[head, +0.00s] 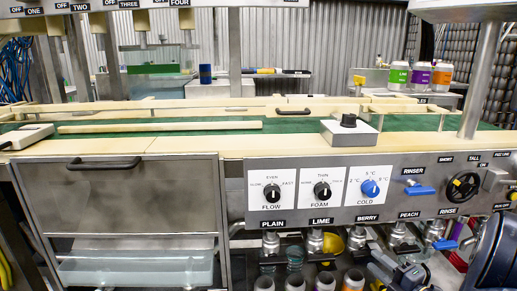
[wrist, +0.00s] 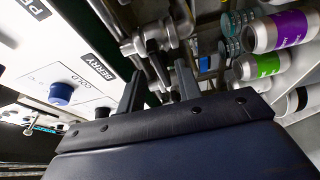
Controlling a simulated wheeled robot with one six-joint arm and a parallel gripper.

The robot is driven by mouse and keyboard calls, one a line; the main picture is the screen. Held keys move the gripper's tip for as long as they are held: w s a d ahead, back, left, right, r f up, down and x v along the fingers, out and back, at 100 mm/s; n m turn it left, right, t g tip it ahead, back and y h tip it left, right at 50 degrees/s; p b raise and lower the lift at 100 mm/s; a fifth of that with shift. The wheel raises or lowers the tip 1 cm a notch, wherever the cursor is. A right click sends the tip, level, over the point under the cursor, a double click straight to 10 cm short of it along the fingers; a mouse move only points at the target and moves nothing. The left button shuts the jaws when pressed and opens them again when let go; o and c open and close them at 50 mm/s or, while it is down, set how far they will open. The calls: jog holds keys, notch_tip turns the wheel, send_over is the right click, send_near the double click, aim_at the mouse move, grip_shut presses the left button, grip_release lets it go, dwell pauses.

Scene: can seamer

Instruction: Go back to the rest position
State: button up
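My gripper (head: 388,266) is at the lower right of the head view, below the front panel near the BERRY and PEACH valves. In the wrist view its two dark fingers (wrist: 160,88) stand apart with a gap between them, and I see nothing held. Metal valve fittings (wrist: 158,42) show just beyond the fingertips; I cannot tell whether they touch. My dark forearm fills the lower right corner of the head view.
The front panel (head: 420,173) carries FLOW, FOAM and COLD knobs, a blue RINSER handle (head: 420,190) and a black handwheel (head: 462,187). Cans (head: 324,282) stand under the valves; a purple can (wrist: 282,32) and green can (wrist: 262,65) show in the wrist view.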

aim_at(367, 252)
jog(key=x, duration=0.4)
jog(key=shift+w+a+b, duration=0.15)
jog(key=shift+w+b, duration=0.05)
jog(key=shift+b, duration=0.1)
jog(key=shift+s, duration=0.15)
jog(key=p+v, duration=0.2)
jog(key=v, duration=0.9)
jog(key=b+x, duration=0.2)
jog(key=x, duration=0.9)
jog(key=shift+w+a, duration=0.1)
jog(key=shift+w, duration=0.15)
jog(key=shift+s+r+n+g+p, duration=0.15)
jog(key=shift+r+n+g+p, duration=0.15)
jog(key=shift+n+p, duration=0.6)
jog(key=n+g+h+p, duration=0.1)
jog(key=n+p, duration=0.1)
jog(key=n, duration=0.1)
jog(key=shift+f+n+h, duration=0.1)
jog(key=shift+n+h, duration=0.3)
jog(key=shift+n, duration=0.1)
jog(key=shift+f, duration=0.1)
